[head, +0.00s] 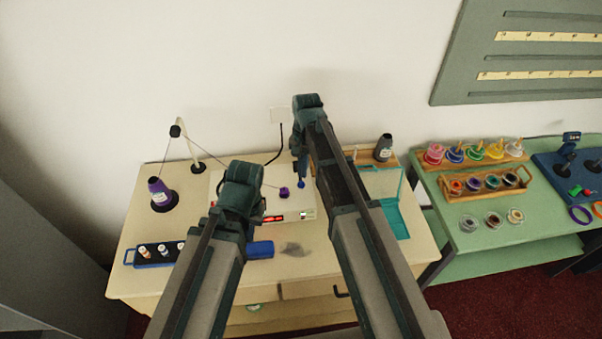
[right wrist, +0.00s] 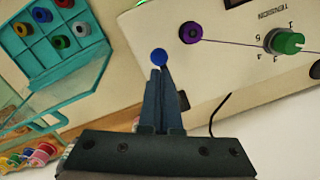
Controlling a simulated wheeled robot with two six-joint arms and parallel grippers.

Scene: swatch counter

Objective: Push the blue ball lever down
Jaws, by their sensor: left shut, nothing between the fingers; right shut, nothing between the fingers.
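The blue ball (right wrist: 158,57) of the lever sits just beyond my right gripper's fingertips (right wrist: 158,72) in the right wrist view. The lever's stem is hidden behind the fingers.
A purple knob (head: 284,193) and red display (head: 274,219) are on the machine. A purple cone (head: 160,192) and blue bottle rack (head: 155,254) stand left. A teal box (head: 391,217) lies open at right. A thread runs from a stand (head: 197,165).

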